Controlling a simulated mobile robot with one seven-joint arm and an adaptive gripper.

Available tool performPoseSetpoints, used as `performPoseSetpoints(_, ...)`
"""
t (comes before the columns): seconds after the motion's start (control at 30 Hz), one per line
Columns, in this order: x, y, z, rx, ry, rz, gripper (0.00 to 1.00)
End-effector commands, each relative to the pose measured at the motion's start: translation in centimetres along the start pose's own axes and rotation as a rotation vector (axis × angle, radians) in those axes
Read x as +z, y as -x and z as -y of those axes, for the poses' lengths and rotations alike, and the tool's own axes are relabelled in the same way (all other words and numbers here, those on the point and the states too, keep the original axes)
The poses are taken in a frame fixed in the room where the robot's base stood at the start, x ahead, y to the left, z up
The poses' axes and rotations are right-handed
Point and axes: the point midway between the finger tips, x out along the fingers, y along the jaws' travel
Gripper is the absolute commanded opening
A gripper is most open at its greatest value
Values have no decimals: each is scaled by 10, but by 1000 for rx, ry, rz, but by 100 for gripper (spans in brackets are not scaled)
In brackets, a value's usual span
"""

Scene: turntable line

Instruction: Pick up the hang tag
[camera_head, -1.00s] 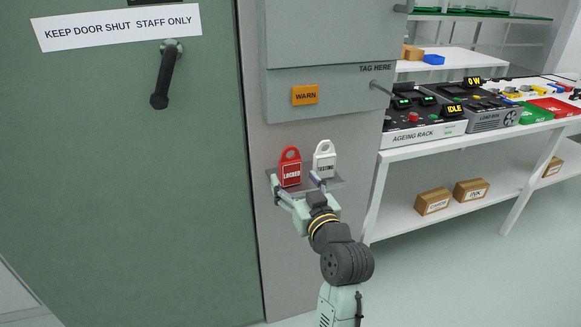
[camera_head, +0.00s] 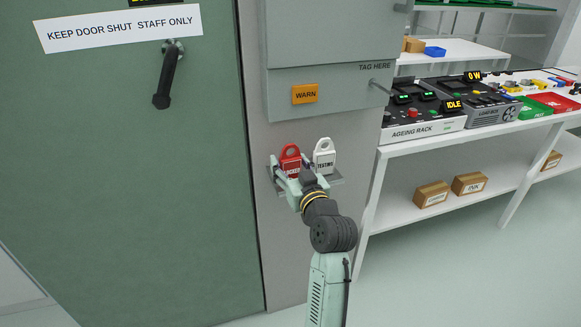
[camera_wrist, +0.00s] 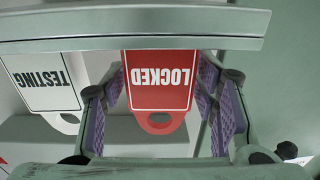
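Two hang tags stand side by side on a small grey shelf (camera_head: 334,181) on the cabinet front. The red LOCKED tag (camera_head: 290,156) is on the left and the white TESTING tag (camera_head: 324,157) on the right. My gripper (camera_head: 292,170) is open at the red tag and partly covers its lower part. In the wrist view, which is upside down, the red tag (camera_wrist: 160,85) lies between the two purple-padded fingers, with narrow gaps at its sides. The white tag (camera_wrist: 42,85) is outside the fingers, at the left.
An orange WARN label (camera_head: 305,94) and a peg (camera_head: 379,86) beside the words TAG HERE are on the cabinet above. A green door with a dark handle (camera_head: 167,75) is at the left. A white bench (camera_head: 470,145) with equipment stands at the right.

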Motion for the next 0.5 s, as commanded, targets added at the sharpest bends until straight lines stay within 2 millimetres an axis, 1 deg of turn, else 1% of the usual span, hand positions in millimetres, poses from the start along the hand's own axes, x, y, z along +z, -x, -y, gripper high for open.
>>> performPoseSetpoints(0.07,0,0,0,0,0,0,46)
performPoseSetpoints(0.5,0,0,0,0,0,0,17)
